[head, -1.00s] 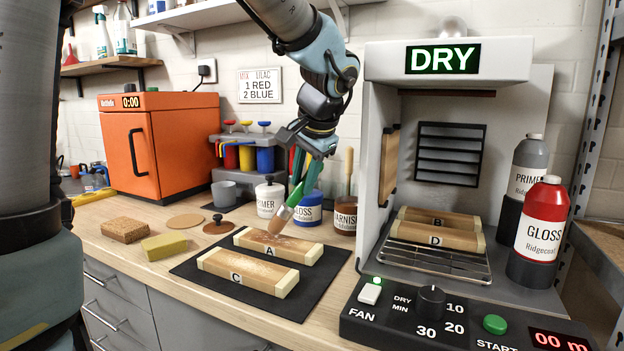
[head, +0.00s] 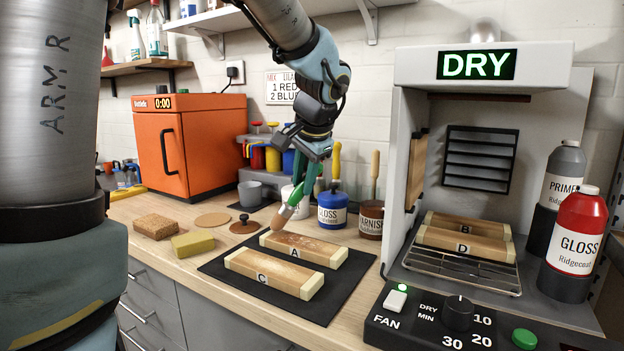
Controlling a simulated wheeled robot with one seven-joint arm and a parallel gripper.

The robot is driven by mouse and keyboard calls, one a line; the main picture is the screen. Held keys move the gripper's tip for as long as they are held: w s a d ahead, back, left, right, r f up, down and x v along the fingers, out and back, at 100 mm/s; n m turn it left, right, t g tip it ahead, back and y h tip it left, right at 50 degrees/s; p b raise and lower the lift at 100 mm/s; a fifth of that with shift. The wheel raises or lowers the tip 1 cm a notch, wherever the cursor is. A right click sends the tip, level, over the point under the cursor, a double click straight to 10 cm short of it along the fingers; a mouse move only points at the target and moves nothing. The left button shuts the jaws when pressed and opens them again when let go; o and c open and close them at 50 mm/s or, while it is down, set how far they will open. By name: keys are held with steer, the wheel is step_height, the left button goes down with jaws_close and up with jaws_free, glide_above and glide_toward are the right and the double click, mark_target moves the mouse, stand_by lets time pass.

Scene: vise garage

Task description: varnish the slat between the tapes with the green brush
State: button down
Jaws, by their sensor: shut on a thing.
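My gripper (head: 312,160) is shut on the green brush (head: 297,195), which points down and to the left. The brush tip is at the left end of slat A (head: 312,247); I cannot tell whether it touches. Slat A has pale tape at its ends and a patchy brown face between them. Slat C (head: 268,272), also with pale ends, lies in front of it on the black mat (head: 345,293). The varnish jar (head: 371,219), with a wooden-handled brush in it, stands behind the mat on the right.
A sponge (head: 193,243) and a brown block (head: 155,226) lie left of the mat.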

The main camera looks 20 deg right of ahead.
mark_target(301, 188)
steer(key=shift+w+a, duration=0.2)
steer(key=shift+r+p, duration=2.4)
steer(key=shift+r, duration=0.6)
step_height(301, 188, up, 3)
steer(key=shift+p, duration=1.2)
steer(key=shift+a, duration=0.1)
